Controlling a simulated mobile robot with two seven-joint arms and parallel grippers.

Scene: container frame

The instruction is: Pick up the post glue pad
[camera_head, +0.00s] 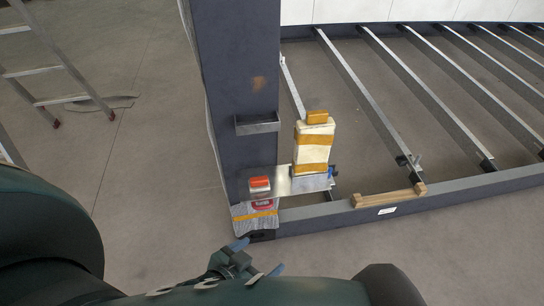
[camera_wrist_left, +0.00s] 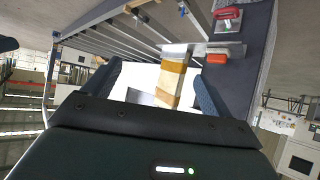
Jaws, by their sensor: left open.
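No label marks which piece is the post glue pad. A white block with orange-yellow bands (camera_head: 312,152) stands upright on a metal plate (camera_head: 284,186) beside the dark post (camera_head: 240,75). An orange-red piece (camera_head: 259,184) sits on the plate's left part, against the post. My left gripper (camera_head: 257,256) is open and empty, in front of and below the plate in the head view. In the left wrist view, the banded block (camera_wrist_left: 174,75) shows between the open fingers, apparently beyond them; the orange piece (camera_wrist_left: 217,56) is to the right. My right gripper is not seen.
A white-grey bag-like item (camera_head: 254,222) with a yellow band is at the post's foot. A grey bracket (camera_head: 257,124) juts from the post. The frame's dark front beam (camera_head: 450,191) carries a wooden piece (camera_head: 389,197). A ladder (camera_head: 50,70) stands at left; floor there is mostly clear.

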